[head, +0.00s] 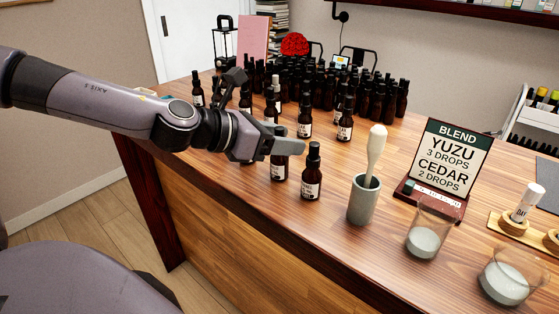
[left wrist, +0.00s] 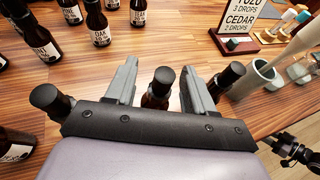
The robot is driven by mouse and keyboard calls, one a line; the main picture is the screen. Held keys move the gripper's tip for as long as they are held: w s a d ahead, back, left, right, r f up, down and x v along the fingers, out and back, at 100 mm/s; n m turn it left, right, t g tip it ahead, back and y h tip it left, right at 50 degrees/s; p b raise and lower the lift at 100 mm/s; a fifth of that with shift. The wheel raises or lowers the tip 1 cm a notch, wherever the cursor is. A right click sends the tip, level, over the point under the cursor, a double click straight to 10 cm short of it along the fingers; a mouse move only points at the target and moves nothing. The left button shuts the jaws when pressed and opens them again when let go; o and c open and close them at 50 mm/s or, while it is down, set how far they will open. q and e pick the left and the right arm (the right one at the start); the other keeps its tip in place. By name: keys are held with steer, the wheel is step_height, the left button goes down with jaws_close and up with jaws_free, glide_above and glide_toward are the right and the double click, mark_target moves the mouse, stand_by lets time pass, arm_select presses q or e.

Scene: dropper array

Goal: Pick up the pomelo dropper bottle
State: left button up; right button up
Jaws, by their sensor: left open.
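Several dark dropper bottles with black caps and white labels stand near my left gripper (head: 292,146). It is open just above the front bottles. In the left wrist view its fingers (left wrist: 160,88) lie either side of one bottle (left wrist: 155,98), whose label is hidden. That is probably the front bottle below the fingers (head: 279,168) in the head view. Another bottle (left wrist: 234,76) is right of the fingers.
A grey cup with a pale pestle-like tool (head: 362,200), a blend sign (head: 450,160) and glass beakers (head: 428,240) stand to the right. A dense group of bottles (head: 330,85) fills the back. What looks like my right gripper (left wrist: 292,150) shows in the left wrist view.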

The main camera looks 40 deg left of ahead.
arm_select(q)
steer(key=shift+w+d+f, duration=0.25)
steer(key=shift+w, duration=0.25)
jaws_close()
steer(key=shift+r, duration=0.2)
